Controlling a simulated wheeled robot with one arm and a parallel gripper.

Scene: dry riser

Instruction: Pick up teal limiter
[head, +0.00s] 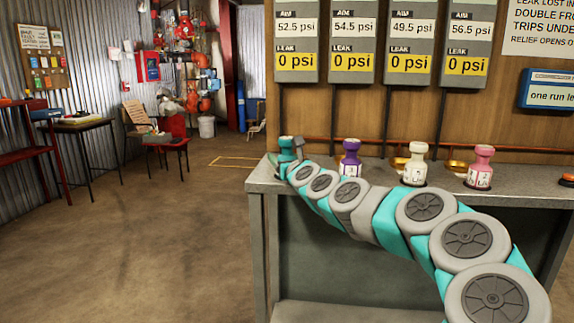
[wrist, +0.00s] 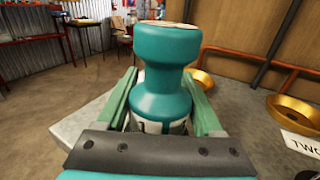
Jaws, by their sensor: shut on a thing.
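The teal limiter (wrist: 164,90) stands upright between my fingers in the wrist view, with a wide round head, a narrow neck and a flared body. My gripper (wrist: 163,110) is shut on its lower body, one green finger on each side. The limiter's base is hidden behind the gripper, so I cannot tell whether it touches the bench. In the head view the teal limiter (head: 286,150) is at the left end of the grey bench (head: 262,180), partly hidden by my gripper (head: 292,158).
A purple limiter (head: 350,160), a white limiter (head: 416,165) and a pink limiter (head: 481,168) stand along the bench. Brass rings (wrist: 291,110) lie near them. Copper pipe (wrist: 240,57) runs along the back wall. Open floor (head: 130,240) lies to the left.

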